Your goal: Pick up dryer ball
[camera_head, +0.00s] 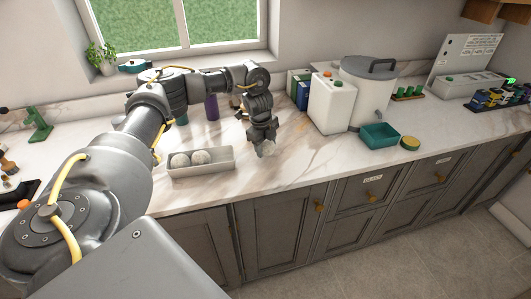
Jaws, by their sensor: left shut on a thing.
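My left gripper (264,143) points down over the counter, just right of a grey tray. It is shut on a pale grey dryer ball (267,150), whose lower part shows below the fingers. I cannot tell whether this ball touches the counter. The tray (205,171) holds two more pale balls, one at the left (180,160) and one beside it (200,157). The upper part of the held ball is hidden by the fingers. My right gripper is not in view.
A teal bin (379,136) and a round yellow-lidded item (410,143) sit near the front edge. A purple bottle (212,107) stands behind my arm. Marble counter (290,160) is clear right of the gripper.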

